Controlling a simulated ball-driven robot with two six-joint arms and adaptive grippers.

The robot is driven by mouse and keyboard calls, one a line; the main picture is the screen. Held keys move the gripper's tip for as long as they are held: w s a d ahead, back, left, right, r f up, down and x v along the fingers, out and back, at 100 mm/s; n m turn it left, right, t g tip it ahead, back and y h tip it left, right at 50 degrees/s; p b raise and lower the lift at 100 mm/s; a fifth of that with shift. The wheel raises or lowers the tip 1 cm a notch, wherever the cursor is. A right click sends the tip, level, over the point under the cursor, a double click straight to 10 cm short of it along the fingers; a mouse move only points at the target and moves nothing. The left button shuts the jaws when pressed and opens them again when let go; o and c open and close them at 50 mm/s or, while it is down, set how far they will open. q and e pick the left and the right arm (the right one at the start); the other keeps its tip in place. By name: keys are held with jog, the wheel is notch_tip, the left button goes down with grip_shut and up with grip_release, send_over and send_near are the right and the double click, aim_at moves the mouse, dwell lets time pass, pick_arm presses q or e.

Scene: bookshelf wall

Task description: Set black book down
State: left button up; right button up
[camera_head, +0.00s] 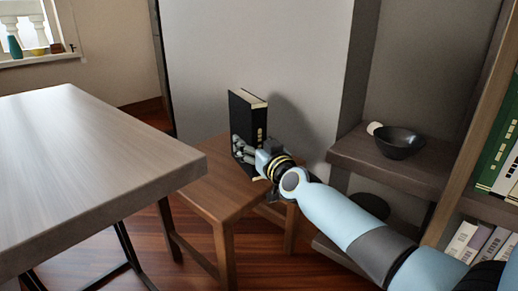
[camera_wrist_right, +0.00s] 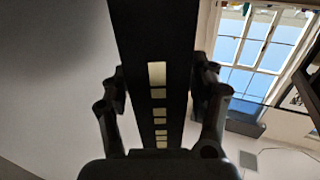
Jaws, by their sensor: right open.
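The black book (camera_head: 247,116) stands upright on the small wooden stool (camera_head: 206,190), close to the pale panel behind it. My right gripper (camera_head: 242,150) is at the lower part of the book, with its fingers around it. In the right wrist view the book's spine (camera_wrist_right: 156,70) with pale marks runs between the two open fingers of the right gripper (camera_wrist_right: 160,105). I cannot tell whether either finger touches the book. The book's bottom edge is partly hidden by the gripper. My left gripper is in neither view.
A grey-brown table (camera_head: 90,150) fills the left. A shelf (camera_head: 410,165) at the right holds a dark bowl (camera_head: 399,142) and a small white object (camera_head: 374,128). Green and white books (camera_head: 497,150) stand at the far right. The stool's front left top is clear.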

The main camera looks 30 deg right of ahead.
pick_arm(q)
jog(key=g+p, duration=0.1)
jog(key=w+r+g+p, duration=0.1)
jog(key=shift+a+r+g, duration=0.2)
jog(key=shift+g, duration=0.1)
pick_arm(e)
jog(key=s+a+f+g, duration=0.2)
jog(key=s+f+g, duration=0.1)
jog(key=s, duration=1.1)
jog(key=s+a+f+n+g, duration=0.1)
jog(key=s+f+g, duration=0.2)
jog(key=s, duration=1.1)
jog(key=s+a+f+g+y, duration=0.1)
jog(key=s+a+f+g, duration=0.1)
jog(key=s, duration=1.2)
jog(key=shift+a+f+n+g, duration=0.3)
jog(key=shift+f+g, duration=0.5)
jog(key=shift+f, duration=0.1)
